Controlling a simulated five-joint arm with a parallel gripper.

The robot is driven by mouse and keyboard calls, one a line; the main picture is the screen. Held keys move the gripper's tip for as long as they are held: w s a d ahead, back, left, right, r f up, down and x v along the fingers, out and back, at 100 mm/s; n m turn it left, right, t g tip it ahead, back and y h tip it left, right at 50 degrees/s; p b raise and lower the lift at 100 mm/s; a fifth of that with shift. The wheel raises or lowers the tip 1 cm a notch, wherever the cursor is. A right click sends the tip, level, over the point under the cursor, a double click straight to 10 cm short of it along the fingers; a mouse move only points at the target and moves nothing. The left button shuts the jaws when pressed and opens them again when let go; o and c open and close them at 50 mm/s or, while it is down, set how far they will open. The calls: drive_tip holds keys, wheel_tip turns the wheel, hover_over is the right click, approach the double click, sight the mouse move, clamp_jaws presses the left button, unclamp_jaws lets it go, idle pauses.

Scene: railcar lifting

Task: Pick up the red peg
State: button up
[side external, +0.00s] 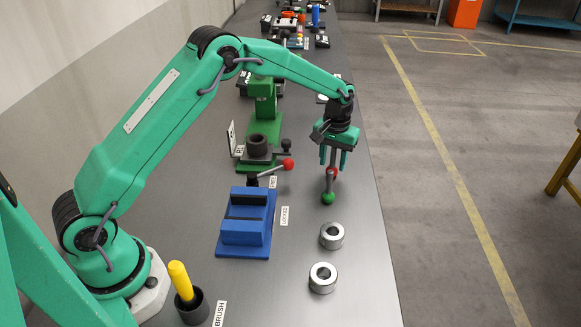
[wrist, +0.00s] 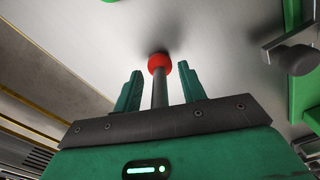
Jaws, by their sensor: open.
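The red peg has a round red end (side external: 332,170) and a grey shaft, and it is below my gripper in the side view. In the wrist view the red end (wrist: 159,63) lies just past the fingertips, with the grey shaft running down between the fingers. My gripper (side external: 332,160) is open, with its two teal fingers spread on either side of the shaft in the wrist view (wrist: 160,72). A gap shows on both sides. Whether the fingertips are level with the shaft is hard to tell. My palm hides the shaft's other end.
A green ball end (side external: 328,198) is close in front of the red one in the side view. Two metal rings (side external: 332,236) lie nearer. A blue block fixture (side external: 245,222) and a green fixture (side external: 262,150) stand left. The table's right edge is close by.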

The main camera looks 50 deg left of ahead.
drive_tip(key=shift+c, duration=0.2)
clamp_jaws()
drive_tip(key=shift+r, duration=0.4)
wheel_tip(320, 180, up, 3)
drive_tip(key=shift+r, duration=0.15)
drive_tip(key=s+d+r, duration=0.6)
drive_tip(key=d+r, duration=0.1)
drive_tip(key=d, duration=0.2)
drive_tip(key=shift+s+d, duration=0.25)
drive_tip(key=shift+d, duration=0.1)
